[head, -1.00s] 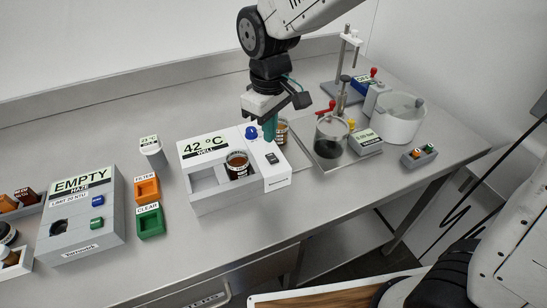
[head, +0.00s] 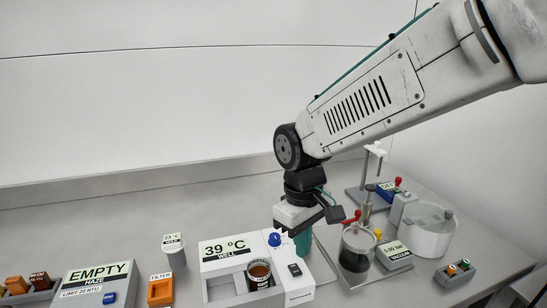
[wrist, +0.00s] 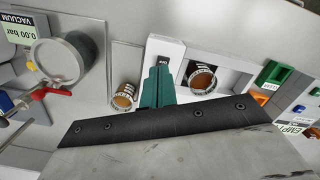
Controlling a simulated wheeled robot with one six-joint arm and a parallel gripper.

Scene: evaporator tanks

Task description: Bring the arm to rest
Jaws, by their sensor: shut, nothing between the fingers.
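My gripper (head: 303,244) hangs fingers down near the back right corner of the white well unit (head: 215,270), beside its blue knob (head: 274,239). Its teal fingers (wrist: 158,88) are together and empty in the wrist view. The arm reaches in from the upper right of the head view, bent at the wrist. A jar of brown liquid (head: 259,274) sits in the well, whose display reads 39 °C. A second amber jar (wrist: 124,97) stands beside the unit in the wrist view; in the head view it is hidden.
Right of my gripper are a clear vessel with a red handle (head: 357,246), a vacuum box (head: 394,256), a white pot (head: 428,232) and a stand (head: 368,185). At left are the haze meter (head: 95,283), an orange filter tray (head: 160,290) and a grey cup (head: 174,250).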

